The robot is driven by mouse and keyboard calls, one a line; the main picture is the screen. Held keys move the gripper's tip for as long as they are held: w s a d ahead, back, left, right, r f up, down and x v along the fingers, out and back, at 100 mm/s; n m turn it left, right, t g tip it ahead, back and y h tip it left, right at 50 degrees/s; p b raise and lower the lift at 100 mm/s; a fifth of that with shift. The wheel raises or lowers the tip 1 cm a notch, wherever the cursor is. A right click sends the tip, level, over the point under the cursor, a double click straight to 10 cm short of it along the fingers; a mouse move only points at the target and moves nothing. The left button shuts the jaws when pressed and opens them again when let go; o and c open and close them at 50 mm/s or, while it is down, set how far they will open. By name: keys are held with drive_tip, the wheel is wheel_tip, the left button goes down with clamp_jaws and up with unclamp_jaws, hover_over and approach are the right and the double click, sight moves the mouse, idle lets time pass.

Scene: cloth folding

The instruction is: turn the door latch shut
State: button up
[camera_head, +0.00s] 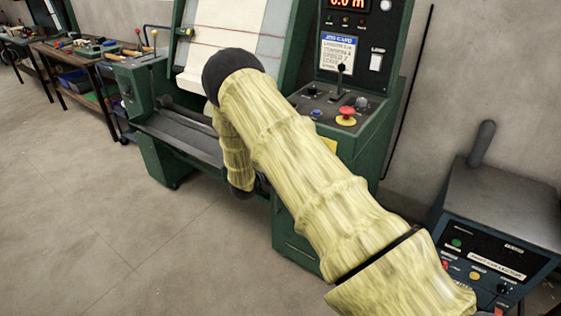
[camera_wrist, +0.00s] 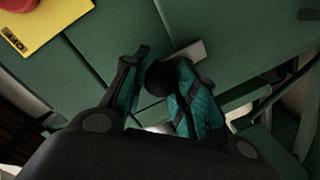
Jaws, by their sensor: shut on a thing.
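In the wrist view my gripper (camera_wrist: 161,72) has its two teal-padded fingers closed around a round black knob (camera_wrist: 158,79). A short grey metal bar (camera_wrist: 189,52) shows just beyond the knob, against a green panel (camera_wrist: 110,30) with straight seams. The knob looks like the latch handle, but its joint to the bar is mostly hidden. In the head view my yellow-sleeved arm crosses in front of the green machine (camera_head: 297,228) and hides the latch and the gripper's fingers.
The machine's control panel has a red button (camera_head: 346,113) and a small upright lever (camera_head: 340,80). A grey box with buttons (camera_head: 500,215) stands at the right. Workbenches with tools (camera_head: 85,48) are at the far left. The floor (camera_head: 90,200) at left is clear.

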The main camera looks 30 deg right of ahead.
drive_tip(key=shift+w+d+r, duration=0.15)
drive_tip(key=shift+w+r, duration=0.05)
drive_tip(key=shift+r, duration=0.1)
drive_tip(key=o, duration=1)
drive_tip(key=shift+o, duration=0.3)
drive_tip(key=shift+s+f, duration=0.1)
drive_tip(key=shift+f, duration=0.1)
drive_tip(key=v, duration=1.2)
drive_tip(key=shift+f, duration=0.1)
